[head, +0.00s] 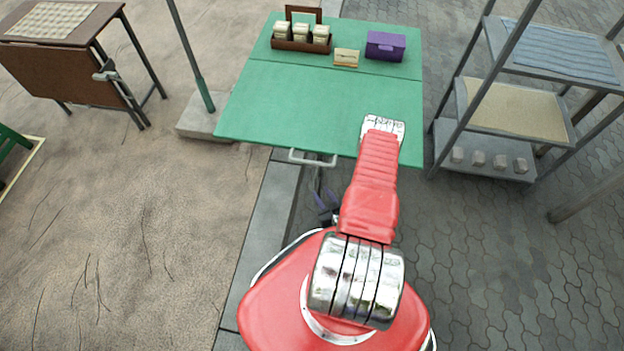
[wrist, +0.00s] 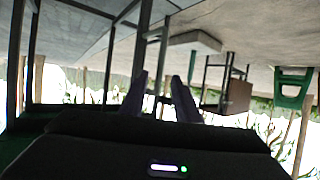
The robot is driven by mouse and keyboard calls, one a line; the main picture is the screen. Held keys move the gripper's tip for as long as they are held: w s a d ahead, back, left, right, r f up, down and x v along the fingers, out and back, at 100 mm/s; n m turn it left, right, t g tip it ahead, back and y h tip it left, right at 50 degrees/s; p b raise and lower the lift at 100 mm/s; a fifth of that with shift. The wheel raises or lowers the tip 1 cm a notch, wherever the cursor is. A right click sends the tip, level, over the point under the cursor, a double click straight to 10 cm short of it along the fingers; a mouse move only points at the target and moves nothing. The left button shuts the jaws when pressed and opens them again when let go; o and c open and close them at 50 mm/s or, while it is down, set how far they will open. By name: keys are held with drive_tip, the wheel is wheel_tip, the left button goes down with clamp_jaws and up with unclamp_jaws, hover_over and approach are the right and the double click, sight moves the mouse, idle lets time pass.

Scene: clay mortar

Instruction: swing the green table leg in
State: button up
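The green table (head: 320,105) stands ahead in the head view, its front edge facing me. A pale U-shaped bar (head: 312,159) shows just under that front edge; I cannot tell if it is part of the folding leg. My arm reaches to the table's front right, and my gripper (head: 327,212) shows small and dark, low beneath the edge, partly hidden by my arm. In the wrist view, which looks upside down, my gripper (wrist: 164,92) has two dark fingers apart, with a gap between them. Thin upright bars show beyond them; I cannot tell which is the green leg.
A wooden rack of jars (head: 301,37), a small card (head: 346,58) and a purple box (head: 385,46) stand on the table. A green post (head: 190,55) rises at left, a brown table (head: 70,50) beyond it. Grey shelves (head: 500,109) stand at right.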

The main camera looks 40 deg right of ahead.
drive_tip(key=x, duration=1.1)
drive_tip(key=shift+w, duration=0.2)
drive_tip(key=shift+f, duration=0.1)
clamp_jaws()
